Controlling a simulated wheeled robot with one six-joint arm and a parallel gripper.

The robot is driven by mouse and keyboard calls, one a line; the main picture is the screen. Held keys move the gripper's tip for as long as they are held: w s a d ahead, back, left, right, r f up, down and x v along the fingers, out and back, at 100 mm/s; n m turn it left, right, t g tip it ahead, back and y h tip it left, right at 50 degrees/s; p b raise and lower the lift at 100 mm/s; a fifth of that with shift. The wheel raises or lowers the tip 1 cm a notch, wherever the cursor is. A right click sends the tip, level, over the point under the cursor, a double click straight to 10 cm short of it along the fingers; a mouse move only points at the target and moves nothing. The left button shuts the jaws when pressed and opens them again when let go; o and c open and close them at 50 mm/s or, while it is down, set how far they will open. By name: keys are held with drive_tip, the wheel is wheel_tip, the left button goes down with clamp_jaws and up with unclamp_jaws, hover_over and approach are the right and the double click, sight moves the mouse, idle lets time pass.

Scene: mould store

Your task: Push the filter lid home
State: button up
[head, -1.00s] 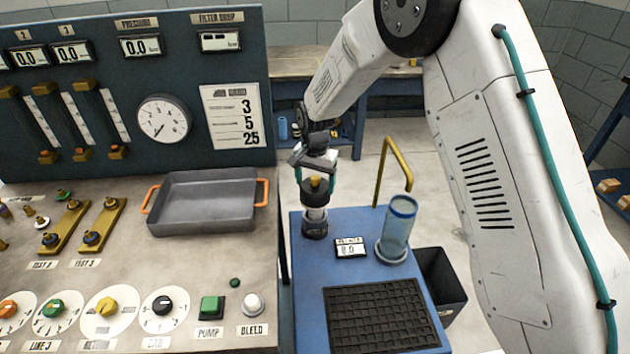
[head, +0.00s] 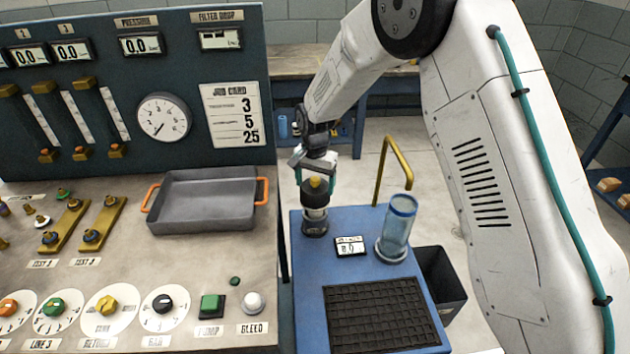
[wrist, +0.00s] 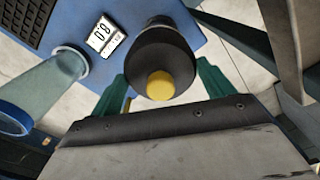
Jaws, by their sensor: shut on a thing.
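The filter lid (head: 316,194) is a dark round cap with a yellow knob on top. It sits upright over the filter housing (head: 315,225), a short dark cylinder with a pale band, at the back left of the blue stand. My gripper (head: 315,182) points down from above with its teal fingers on either side of the lid, shut on it. The wrist view shows the lid (wrist: 162,52) and its yellow knob (wrist: 160,85) between the fingers. I cannot tell whether a gap remains between lid and housing.
A clear blue-rimmed cylinder (head: 398,230) and a brass bent pipe (head: 398,160) stand to the right. The blue stand (head: 310,300) carries a small display (head: 350,246) and a black grid mat (head: 380,315). The bench with a grey tray (head: 205,203) is on the left.

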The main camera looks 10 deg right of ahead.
sight(321, 195)
drive_tip(key=shift+f, duration=3.35)
idle(1.2)
drive_tip(key=o, duration=1.1)
drive_tip(key=shift+f, duration=0.1)
drive_tip(key=shift+r, duration=3.95)
drive_tip(key=s, duration=0.1)
drive_tip(key=s+n+g, duration=0.1)
drive_tip(key=s+d+f+n, duration=0.1)
drive_tip(key=shift+s+d, duration=0.1)
drive_tip(key=shift+s, duration=0.2)
drive_tip(key=s+d+r+n, duration=0.1)
drive_tip(key=s+d+r, duration=0.5)
drive_tip(key=s+r, duration=0.3)
drive_tip(key=s+d+r+n+t, duration=0.1)
drive_tip(key=s+d+r, duration=0.5)
drive_tip(key=s, duration=1)
drive_tip(key=s+d+r+n+t, duration=0.1)
drive_tip(key=s+d+r, duration=0.5)
drive_tip(key=s+r, duration=0.6)
drive_tip(key=shift+s+r+n, duration=0.3)
drive_tip(key=shift+s+n, duration=0.05)
drive_tip(key=shift+n, duration=0.15)
